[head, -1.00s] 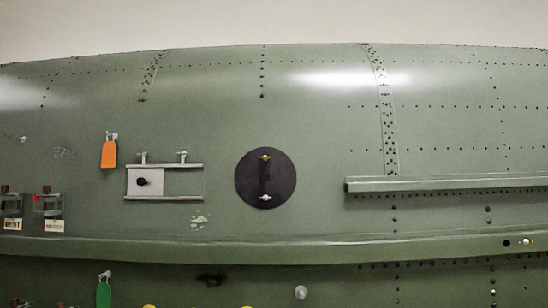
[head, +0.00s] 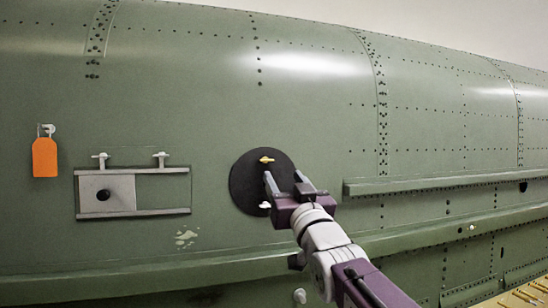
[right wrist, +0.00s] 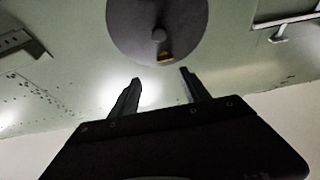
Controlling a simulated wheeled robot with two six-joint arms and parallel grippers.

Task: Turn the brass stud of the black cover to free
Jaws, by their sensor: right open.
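The round black cover (head: 245,185) sits on the green fuselage skin. It also shows at the top of the right wrist view (right wrist: 130,25). Its brass stud (head: 266,160) is near the cover's top edge, with its wings roughly level. In the right wrist view the brass stud (right wrist: 165,57) lies beyond the fingertips, below the cover's central knob (right wrist: 159,35). A pale stud (head: 264,206) is near the cover's lower edge. My right gripper (head: 283,176) is open and empty, in front of the cover's right side, apart from the brass stud. My left gripper is out of view.
A sliding-plate frame (head: 163,190) with a black knob is left of the cover. An orange tag (head: 45,158) hangs further left. A ledge (head: 430,185) projects on the right, and a long rail (head: 150,284) runs below.

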